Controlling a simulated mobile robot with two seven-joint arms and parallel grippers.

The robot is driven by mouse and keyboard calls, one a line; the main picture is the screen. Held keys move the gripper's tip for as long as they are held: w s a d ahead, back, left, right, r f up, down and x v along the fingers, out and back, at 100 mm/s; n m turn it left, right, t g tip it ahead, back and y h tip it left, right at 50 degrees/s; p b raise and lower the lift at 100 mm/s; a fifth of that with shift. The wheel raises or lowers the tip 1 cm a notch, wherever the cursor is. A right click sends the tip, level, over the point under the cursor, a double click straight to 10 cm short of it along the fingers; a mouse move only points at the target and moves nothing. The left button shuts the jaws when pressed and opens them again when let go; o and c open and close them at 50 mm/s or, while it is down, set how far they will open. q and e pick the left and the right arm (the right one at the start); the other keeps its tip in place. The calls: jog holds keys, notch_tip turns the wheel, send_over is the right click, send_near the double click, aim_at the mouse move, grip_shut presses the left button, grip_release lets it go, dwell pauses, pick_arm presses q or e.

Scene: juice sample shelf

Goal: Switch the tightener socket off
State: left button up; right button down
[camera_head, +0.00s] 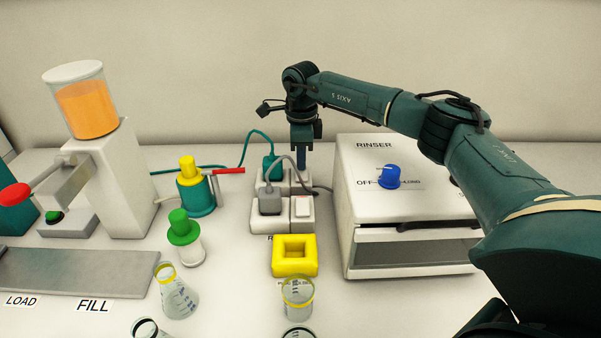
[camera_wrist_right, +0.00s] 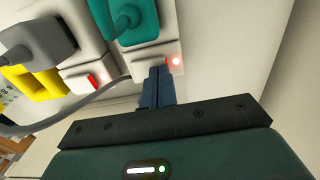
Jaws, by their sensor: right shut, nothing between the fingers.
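The far white socket block (camera_head: 292,188) holds a teal plug (camera_head: 271,168) whose teal cable runs toward the tightener (camera_head: 196,192), a teal body with a yellow top and red handle. My right gripper (camera_head: 302,166) points down, shut and empty, at the switch side of this block. In the right wrist view the closed fingertips (camera_wrist_right: 158,72) are at the switch, beside a glowing red light (camera_wrist_right: 176,61); the teal plug (camera_wrist_right: 138,22) is beside them. The fingers partly cover the switch, and I cannot tell whether they touch it. My left gripper is not in view.
The nearer socket block (camera_head: 283,223) has a grey plug (camera_head: 269,202) and its own switch (camera_head: 303,205), lit red in the wrist view. The rinser box (camera_head: 375,165) stands close on the right. A yellow square holder (camera_head: 294,256) and glassware are in front.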

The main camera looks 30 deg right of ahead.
jog(key=shift+f, duration=0.3)
jog(key=shift+r+p, duration=2.7)
jog(key=shift+r, duration=0.9)
jog(key=shift+f, duration=0.1)
